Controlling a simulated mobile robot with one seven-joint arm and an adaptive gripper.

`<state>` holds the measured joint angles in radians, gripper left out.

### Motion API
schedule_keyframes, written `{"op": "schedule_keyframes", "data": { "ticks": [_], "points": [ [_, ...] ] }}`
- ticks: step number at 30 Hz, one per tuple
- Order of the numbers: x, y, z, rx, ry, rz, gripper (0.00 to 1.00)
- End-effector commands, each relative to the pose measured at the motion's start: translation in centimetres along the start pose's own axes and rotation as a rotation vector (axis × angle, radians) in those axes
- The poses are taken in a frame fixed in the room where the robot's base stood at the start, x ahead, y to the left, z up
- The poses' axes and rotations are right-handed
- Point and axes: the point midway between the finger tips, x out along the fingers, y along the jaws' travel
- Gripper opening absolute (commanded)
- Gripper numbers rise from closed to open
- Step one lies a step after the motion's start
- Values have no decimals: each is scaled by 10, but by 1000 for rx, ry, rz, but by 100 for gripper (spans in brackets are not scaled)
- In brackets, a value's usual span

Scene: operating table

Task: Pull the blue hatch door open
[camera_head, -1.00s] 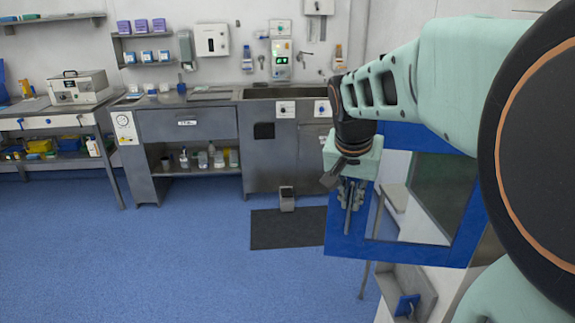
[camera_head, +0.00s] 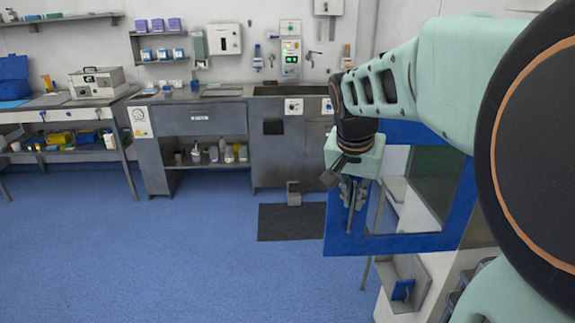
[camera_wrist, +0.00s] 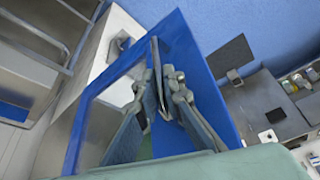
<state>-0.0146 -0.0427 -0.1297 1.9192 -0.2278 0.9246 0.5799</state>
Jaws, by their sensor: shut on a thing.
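The blue hatch door (camera_head: 388,243) is a blue frame around a window. In the head view it stands swung out from the white cabinet at the right, below my arm. My gripper (camera_head: 350,215) is at the door's left side, shut on the door's handle. The handle itself is mostly hidden by the fingers. In the wrist view the blue door (camera_wrist: 205,72) fills the middle, and my gripper (camera_wrist: 163,75) lies against its frame. The exact contact of the fingertips is hard to make out.
A grey sink counter (camera_head: 205,122) runs along the back wall, with a dark mat (camera_head: 292,222) on the floor before it. A side table (camera_head: 62,112) stands at the back left. The blue floor (camera_head: 170,255) left of the door is clear.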

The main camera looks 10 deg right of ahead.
Motion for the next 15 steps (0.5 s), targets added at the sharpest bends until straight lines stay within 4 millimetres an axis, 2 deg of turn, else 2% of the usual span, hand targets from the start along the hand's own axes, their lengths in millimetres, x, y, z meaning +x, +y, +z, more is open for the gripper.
{"op": "schedule_keyframes", "data": {
  "ticks": [12, 13, 15],
  "points": [
    [0, 2, -1, 2, 1, 2, 0],
    [0, 2, -1, 2, 1, 2, 11],
    [0, 2, -1, 2, 1, 2, 19]
  ]
}}
